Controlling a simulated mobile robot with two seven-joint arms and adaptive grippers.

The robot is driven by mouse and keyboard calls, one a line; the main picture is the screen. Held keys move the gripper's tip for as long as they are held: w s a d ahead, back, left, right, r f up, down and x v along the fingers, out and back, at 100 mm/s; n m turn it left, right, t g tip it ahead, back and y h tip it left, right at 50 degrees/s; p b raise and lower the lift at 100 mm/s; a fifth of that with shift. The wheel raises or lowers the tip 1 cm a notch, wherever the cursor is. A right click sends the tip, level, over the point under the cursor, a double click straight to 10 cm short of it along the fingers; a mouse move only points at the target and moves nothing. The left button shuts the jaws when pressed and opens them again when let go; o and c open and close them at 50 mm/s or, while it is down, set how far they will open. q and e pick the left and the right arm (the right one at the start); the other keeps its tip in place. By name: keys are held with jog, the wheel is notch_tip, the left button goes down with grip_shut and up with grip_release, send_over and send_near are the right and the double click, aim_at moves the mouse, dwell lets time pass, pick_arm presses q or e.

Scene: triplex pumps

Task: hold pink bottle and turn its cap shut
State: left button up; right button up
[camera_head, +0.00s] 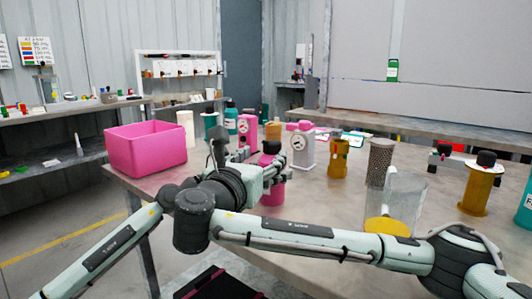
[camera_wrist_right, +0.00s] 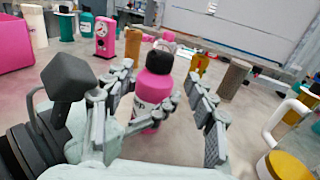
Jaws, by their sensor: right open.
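The pink bottle (camera_head: 271,196) with a black cap (camera_head: 271,147) stands upright on the table. In the right wrist view the bottle (camera_wrist_right: 151,115) and its cap (camera_wrist_right: 160,62) rise between the spread fingers. My right gripper (camera_head: 278,171) is open around the bottle; its fingers (camera_wrist_right: 165,100) show on both sides. The right finger looks apart from the bottle; whether the left finger touches it is unclear. The cap sits on the bottle's neck; how tight it is cannot be seen. An arm link of mine comes in from the lower left, but no left fingers can be made out.
A pink bin (camera_head: 146,150) stands at the table's left corner.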

dwell(0.3)
jog(key=shift+w+d+y, duration=0.15)
jog(key=shift+d+y, duration=0.15)
jog(key=n+y, duration=0.7)
jog(key=y, duration=0.4)
send_near(275, 148)
jog(key=x, duration=1.2)
jog(key=shift+w, duration=0.1)
jog(key=shift+c, duration=0.4)
jog(key=c, duration=1.1)
jog(key=shift+h, duration=0.4)
